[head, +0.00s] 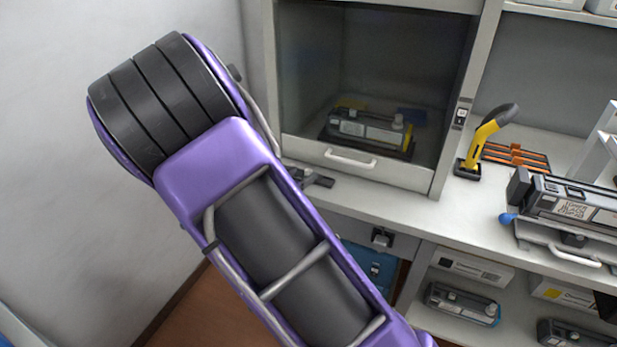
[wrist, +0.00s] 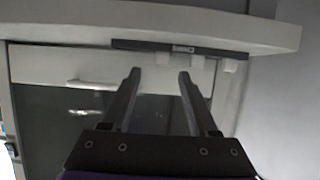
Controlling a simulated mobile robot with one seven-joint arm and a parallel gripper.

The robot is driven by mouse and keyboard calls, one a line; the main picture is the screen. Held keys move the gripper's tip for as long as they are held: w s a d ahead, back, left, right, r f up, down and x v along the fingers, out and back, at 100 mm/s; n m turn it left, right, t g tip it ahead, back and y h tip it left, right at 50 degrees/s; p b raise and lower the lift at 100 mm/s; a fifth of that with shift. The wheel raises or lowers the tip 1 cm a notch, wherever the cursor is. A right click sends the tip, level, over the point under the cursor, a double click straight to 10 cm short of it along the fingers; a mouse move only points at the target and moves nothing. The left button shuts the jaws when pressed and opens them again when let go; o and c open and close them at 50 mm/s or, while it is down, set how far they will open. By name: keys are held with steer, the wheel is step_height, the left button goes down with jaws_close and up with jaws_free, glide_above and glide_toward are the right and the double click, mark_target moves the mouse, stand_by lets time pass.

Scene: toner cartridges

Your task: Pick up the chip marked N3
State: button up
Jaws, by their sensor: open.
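I cannot make out a chip marked N3 in either view. In the wrist view my gripper (wrist: 160,75) is open, its two dark fingers apart with nothing between them. Beyond the fingers is a pale panel with a bar handle (wrist: 90,84) and a dark glass pane.
A glass-fronted cabinet (head: 290,148) holds a toner cartridge (head: 370,127). On the counter (head: 400,208) are a yellow-handled tool (head: 484,140), an orange rack (head: 515,156) and another cartridge (head: 570,205). Lower shelves hold boxes and cartridges (head: 462,302). A wall stands at left.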

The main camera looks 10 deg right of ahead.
mark_target(309, 170)
steer(key=b+x, duration=0.1)
steer(key=x, duration=0.4)
steer(key=shift+w+f, duration=0.15)
steer(key=shift+w, duration=0.2)
jaws_close()
